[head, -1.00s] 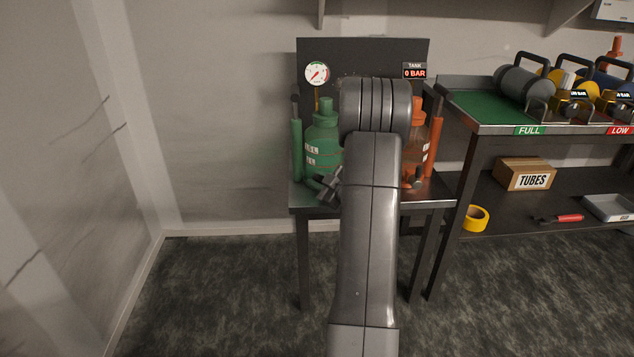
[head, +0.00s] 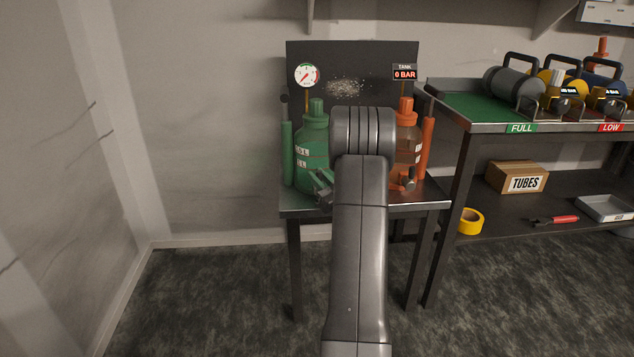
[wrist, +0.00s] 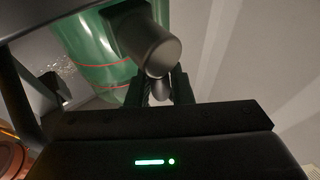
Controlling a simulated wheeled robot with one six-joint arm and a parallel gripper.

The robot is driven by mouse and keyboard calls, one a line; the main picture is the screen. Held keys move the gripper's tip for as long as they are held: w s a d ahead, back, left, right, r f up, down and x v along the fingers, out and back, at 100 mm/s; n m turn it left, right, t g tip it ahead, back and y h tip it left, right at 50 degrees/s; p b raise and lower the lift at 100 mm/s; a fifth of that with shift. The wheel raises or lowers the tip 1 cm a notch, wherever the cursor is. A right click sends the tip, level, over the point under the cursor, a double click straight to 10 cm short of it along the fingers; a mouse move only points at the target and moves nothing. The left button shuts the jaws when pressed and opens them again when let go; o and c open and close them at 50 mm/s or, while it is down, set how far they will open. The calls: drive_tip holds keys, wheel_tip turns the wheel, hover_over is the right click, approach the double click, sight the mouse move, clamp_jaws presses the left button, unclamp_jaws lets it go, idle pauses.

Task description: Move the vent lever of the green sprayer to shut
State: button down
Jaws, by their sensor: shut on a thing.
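The green sprayer (head: 312,150) stands on the left of the small bench, and its green body (wrist: 95,45) fills the upper left of the wrist view. Its vent lever is mostly hidden behind my arm and gripper in the head view. In the wrist view a dark round knob (wrist: 157,55) sits in front of the green body, with a short rounded lever end (wrist: 161,88) below it. My gripper (wrist: 161,92) is shut on this lever end, with a finger on each side. In the head view my gripper (head: 322,190) shows at the sprayer's lower right.
An orange sprayer (head: 406,140) stands to the right on the same bench (head: 300,207), partly behind my arm. A dial gauge (head: 306,75) and a tank display reading 0 BAR (head: 404,73) are above. A shelf with cylinders (head: 512,85) stands at the right.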

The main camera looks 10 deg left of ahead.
drive_tip(key=shift+m+t, duration=0.3)
drive_tip(key=c, duration=1.3)
unclamp_jaws()
drive_tip(key=shift+d, duration=0.1)
drive_tip(key=shift+d, duration=0.1)
drive_tip(key=p+v, duration=0.2)
drive_tip(key=v, duration=1.1)
drive_tip(key=shift+s+d+p, duration=0.2)
drive_tip(key=shift+d+p, duration=0.05)
drive_tip(key=shift+p, duration=0.05)
drive_tip(key=shift+a+f, duration=0.1)
drive_tip(key=b+x, duration=0.2)
drive_tip(key=x, duration=1.2)
drive_tip(key=shift+b, duration=0.4)
drive_tip(key=shift+s+f, duration=0.1)
drive_tip(key=shift+s, duration=0.05)
